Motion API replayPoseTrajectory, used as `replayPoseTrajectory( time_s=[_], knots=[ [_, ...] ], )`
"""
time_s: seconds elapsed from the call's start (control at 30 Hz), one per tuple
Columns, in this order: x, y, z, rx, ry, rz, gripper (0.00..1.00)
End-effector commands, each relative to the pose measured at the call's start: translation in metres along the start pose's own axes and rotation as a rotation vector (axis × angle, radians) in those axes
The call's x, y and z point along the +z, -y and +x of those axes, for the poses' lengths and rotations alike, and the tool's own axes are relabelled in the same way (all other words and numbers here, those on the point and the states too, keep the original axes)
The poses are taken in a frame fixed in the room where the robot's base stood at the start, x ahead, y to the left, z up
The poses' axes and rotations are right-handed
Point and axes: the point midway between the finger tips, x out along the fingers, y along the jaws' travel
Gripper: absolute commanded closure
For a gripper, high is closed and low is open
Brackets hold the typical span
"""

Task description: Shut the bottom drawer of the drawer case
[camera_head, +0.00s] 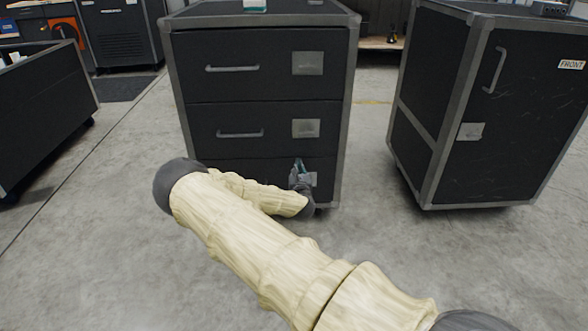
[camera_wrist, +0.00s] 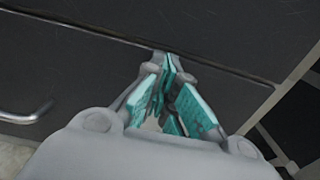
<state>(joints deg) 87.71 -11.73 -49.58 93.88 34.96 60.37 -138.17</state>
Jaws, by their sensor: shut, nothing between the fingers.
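The drawer case (camera_head: 345,75) stands upright in the middle of the head view, black with grey edges. It has three drawers, each with a label plate. The bottom drawer (camera_head: 243,167) is partly hidden by my arm, and its front looks about flush with the drawers above. My gripper (camera_head: 299,166) is shut and empty, at the right part of the bottom drawer front. In the wrist view my gripper (camera_wrist: 168,65) has its teal fingertips together close to a dark front, near a seam. A metal handle (camera_wrist: 25,113) shows at the left there. I cannot tell if the fingertips touch.
A black cabinet (camera_head: 480,120) with a FRONT label stands to the right, with a floor gap between. A low black bin (camera_head: 45,110) is at the left. Grey floor (camera_head: 90,240) is clear in front. A small item (camera_head: 255,5) sits on the case top.

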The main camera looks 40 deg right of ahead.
Motion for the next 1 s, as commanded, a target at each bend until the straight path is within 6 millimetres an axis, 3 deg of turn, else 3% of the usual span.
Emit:
replayPoseTrajectory(
  time_s=[0.17,0.37,0.57,0.77,1.0],
  knots=[
    [0.007,0.003,0.004,-0.004,0.009,0.0,1.0],
    [0.006,-0.001,-0.012,-0.002,0.006,-0.002,1.0],
    [0.006,-0.012,-0.045,0.006,0.002,-0.002,1.0],
    [0.005,0.0,-0.084,-0.006,0.0,-0.002,1.0],
    [0.003,0.001,-0.119,-0.006,0.001,-0.001,1.0]
  ],
)
